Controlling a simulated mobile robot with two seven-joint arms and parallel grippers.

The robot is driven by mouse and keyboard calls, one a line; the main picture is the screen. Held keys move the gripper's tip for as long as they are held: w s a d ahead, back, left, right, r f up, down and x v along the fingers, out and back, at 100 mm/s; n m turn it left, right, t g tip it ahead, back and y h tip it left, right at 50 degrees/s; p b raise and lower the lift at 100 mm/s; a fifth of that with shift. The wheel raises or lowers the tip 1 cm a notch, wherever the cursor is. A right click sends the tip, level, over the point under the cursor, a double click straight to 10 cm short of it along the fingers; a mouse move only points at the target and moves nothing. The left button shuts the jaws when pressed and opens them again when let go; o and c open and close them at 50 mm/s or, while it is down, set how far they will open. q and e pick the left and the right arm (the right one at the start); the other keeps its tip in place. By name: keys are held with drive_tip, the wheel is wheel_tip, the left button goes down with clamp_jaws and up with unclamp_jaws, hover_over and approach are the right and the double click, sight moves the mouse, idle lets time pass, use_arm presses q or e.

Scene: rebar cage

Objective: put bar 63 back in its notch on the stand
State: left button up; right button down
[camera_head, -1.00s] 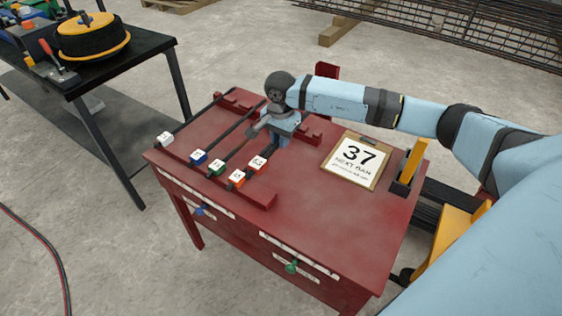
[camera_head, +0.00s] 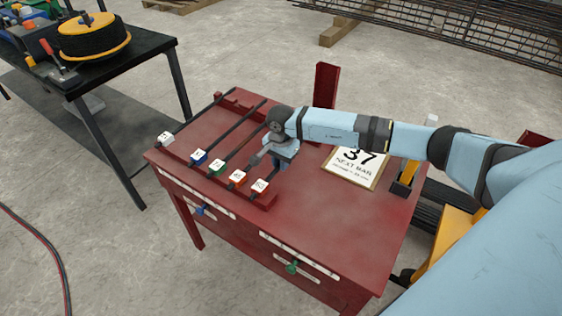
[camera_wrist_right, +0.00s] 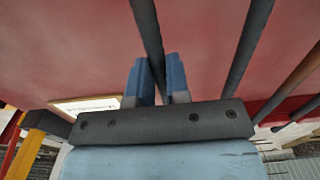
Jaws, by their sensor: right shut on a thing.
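Bar 63 (camera_head: 260,188), a dark rod with a white and red end tag, lies at the right end of the stand's front rail (camera_head: 262,202). My right gripper (camera_head: 279,162) is shut on it behind the tag. The right wrist view shows the dark bar (camera_wrist_right: 148,30) between the blue fingers (camera_wrist_right: 158,78). Other bars lie to its left, tagged orange (camera_head: 237,178), green (camera_head: 217,167), blue (camera_head: 198,157) and white (camera_head: 165,138). I cannot tell whether bar 63 is seated in a notch. My left gripper is not in view.
The red table (camera_head: 330,225) has free room at front right. A clipboard (camera_head: 358,168) reading 37 lies right of my gripper, partly behind my arm. A yellow-handled item stands in a dark holder (camera_head: 402,188). A black table (camera_head: 125,55) stands at the left.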

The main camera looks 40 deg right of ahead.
drive_tip(key=shift+f+b, duration=0.45)
drive_tip(key=c, duration=1.1)
unclamp_jaws()
drive_tip(key=shift+r, duration=0.15)
drive_tip(key=shift+r+p, duration=0.3)
drive_tip(key=shift+p, duration=0.2)
wheel_tip(320, 180, up, 12)
drive_tip(key=shift+s+a, duration=0.1)
